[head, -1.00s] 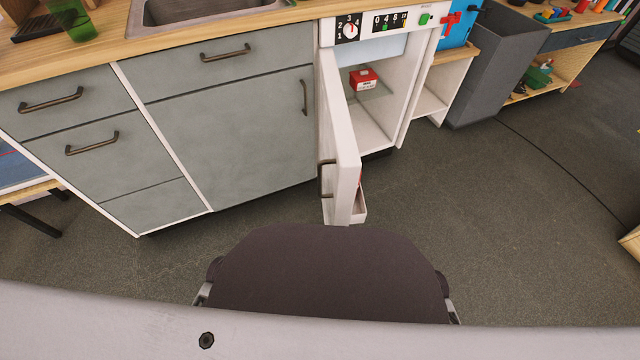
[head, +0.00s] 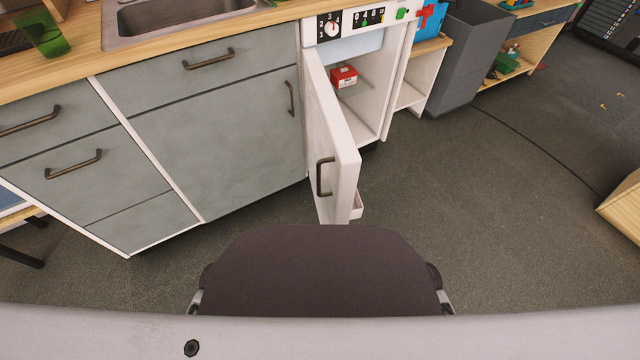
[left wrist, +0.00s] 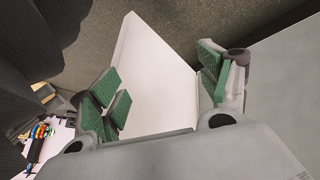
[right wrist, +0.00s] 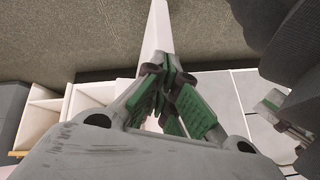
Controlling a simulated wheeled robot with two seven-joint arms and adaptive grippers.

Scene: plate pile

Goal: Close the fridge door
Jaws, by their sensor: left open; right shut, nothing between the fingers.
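The white fridge door (head: 328,145) stands open in the head view, swung out toward me from its left side, with a dark handle (head: 325,177) on its outer face. The fridge inside (head: 366,107) is exposed, with a red box (head: 343,76) on a shelf. My left gripper (left wrist: 160,88) is open in the left wrist view, with a white panel, apparently the door (left wrist: 155,70), behind its fingers. My right gripper (right wrist: 167,95) is shut and empty, in front of the door's white edge (right wrist: 158,35). Contact with the door cannot be told. Neither gripper shows in the head view.
Grey cabinets (head: 215,140) stand left of the fridge, under a wooden counter with a sink (head: 185,18). A grey bin (head: 460,60) stands to the right. The floor (head: 470,210) right of the door is clear. A wooden box (head: 625,210) is at the right edge.

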